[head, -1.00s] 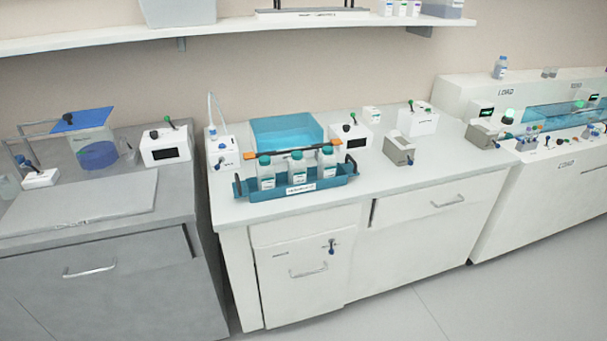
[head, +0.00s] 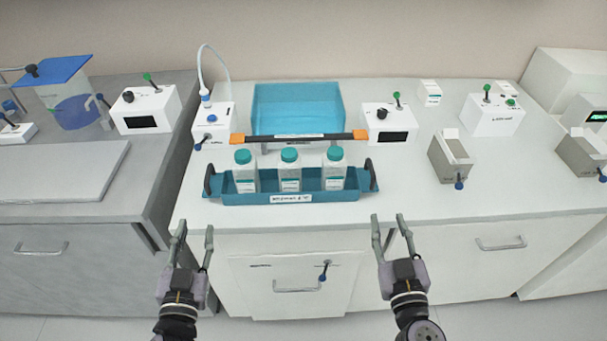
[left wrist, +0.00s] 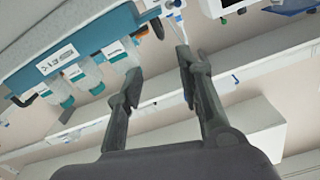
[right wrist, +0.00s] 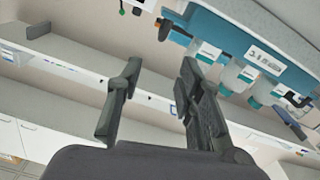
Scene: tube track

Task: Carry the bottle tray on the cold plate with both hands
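The blue bottle tray (head: 270,197) stands on the white counter near its front edge. It has a dark handle at each end and holds three white bottles (head: 290,172) with teal caps. The tray also shows upside down in the left wrist view (left wrist: 88,42) and the right wrist view (right wrist: 228,32). My left gripper (head: 194,228) is open and empty, in front of and below the tray's left end. My right gripper (head: 388,222) is open and empty, in front of and below its right end. The cold plate cannot be identified for certain; a flat grey slab (head: 60,172) lies on the left grey bench.
A blue water bath (head: 298,107) stands behind the tray, with an orange-ended black bar (head: 300,138) between. White devices (head: 388,125) (head: 208,124) flank it. A grey box (head: 451,156) stands right. A gap separates the white counter from the lower grey bench (head: 150,185).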

